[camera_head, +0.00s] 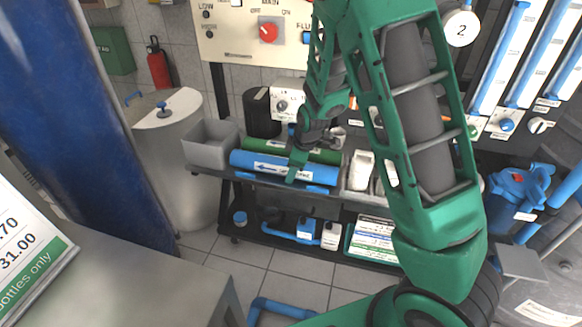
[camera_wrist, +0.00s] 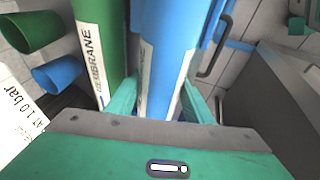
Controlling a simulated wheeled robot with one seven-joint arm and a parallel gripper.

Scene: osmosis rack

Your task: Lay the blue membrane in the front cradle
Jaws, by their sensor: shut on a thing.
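The blue membrane (camera_head: 262,163) is a long blue cylinder with a white arrow label, lying across the front of the dark rack's top shelf. A green membrane (camera_head: 318,152) lies parallel just behind it. My gripper (camera_head: 298,170) comes down from above and is shut on the blue membrane near its middle. In the wrist view the blue membrane (camera_wrist: 172,50) runs between my two green fingers (camera_wrist: 157,102), with the green membrane (camera_wrist: 97,45) alongside. I cannot make out the front cradle under the blue membrane, nor whether the membrane touches it.
A black canister (camera_head: 262,112) and a white dial box (camera_head: 287,104) stand behind.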

